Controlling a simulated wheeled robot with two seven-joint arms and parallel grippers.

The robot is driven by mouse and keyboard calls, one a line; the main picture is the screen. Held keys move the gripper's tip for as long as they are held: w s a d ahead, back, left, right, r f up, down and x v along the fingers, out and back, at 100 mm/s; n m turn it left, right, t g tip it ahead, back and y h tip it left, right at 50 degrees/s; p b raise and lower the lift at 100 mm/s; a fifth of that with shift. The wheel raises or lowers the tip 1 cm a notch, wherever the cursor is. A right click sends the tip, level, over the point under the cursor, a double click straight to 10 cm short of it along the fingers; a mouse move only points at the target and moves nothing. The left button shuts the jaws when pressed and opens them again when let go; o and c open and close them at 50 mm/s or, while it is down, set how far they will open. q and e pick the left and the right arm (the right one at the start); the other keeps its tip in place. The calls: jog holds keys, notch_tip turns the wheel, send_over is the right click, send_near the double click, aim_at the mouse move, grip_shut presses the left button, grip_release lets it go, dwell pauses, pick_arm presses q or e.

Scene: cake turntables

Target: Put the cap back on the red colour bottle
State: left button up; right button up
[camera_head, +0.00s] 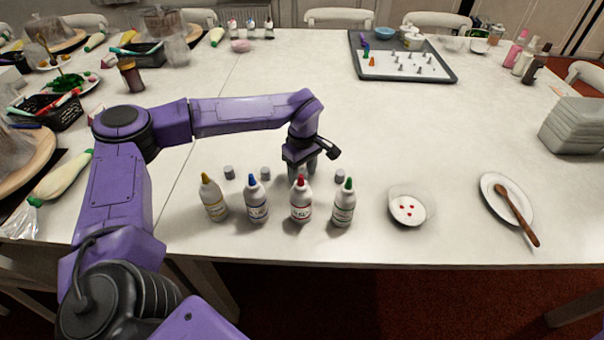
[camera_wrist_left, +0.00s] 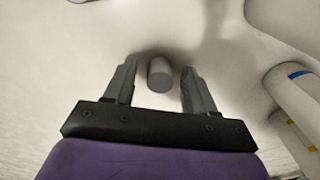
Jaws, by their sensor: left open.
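The red-tipped bottle (camera_head: 301,206) stands upright and uncapped in a row with yellow-, blue- and green-tipped bottles near the table's front edge. My left gripper (camera_head: 303,172) is just behind the red-tipped bottle, pointing down. In the left wrist view its fingers (camera_wrist_left: 158,88) are open, with a small grey cap (camera_wrist_left: 160,78) between them and gaps on both sides. The gripper hides this cap in the head view. Other grey caps stand behind the row: one at left (camera_head: 229,172), one behind the blue-tipped bottle (camera_head: 266,174), one behind the green-tipped bottle (camera_head: 340,176).
Neighbouring bottles, blue-tipped (camera_head: 257,203) and green-tipped (camera_head: 344,205), stand close beside the red-tipped one. A small bowl with red drops (camera_head: 408,222) and a plate (camera_head: 490,187) with a wooden spoon (camera_head: 517,212) are to the right. The table behind my gripper is clear up to a grey tray (camera_head: 447,76).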

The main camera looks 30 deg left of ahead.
aim_at(303, 171)
pick_arm(q)
grip_shut()
jog(key=shift+r, duration=0.1)
notch_tip(303, 171, up, 10)
jog(key=shift+f, duration=0.1)
dwell(0.5)
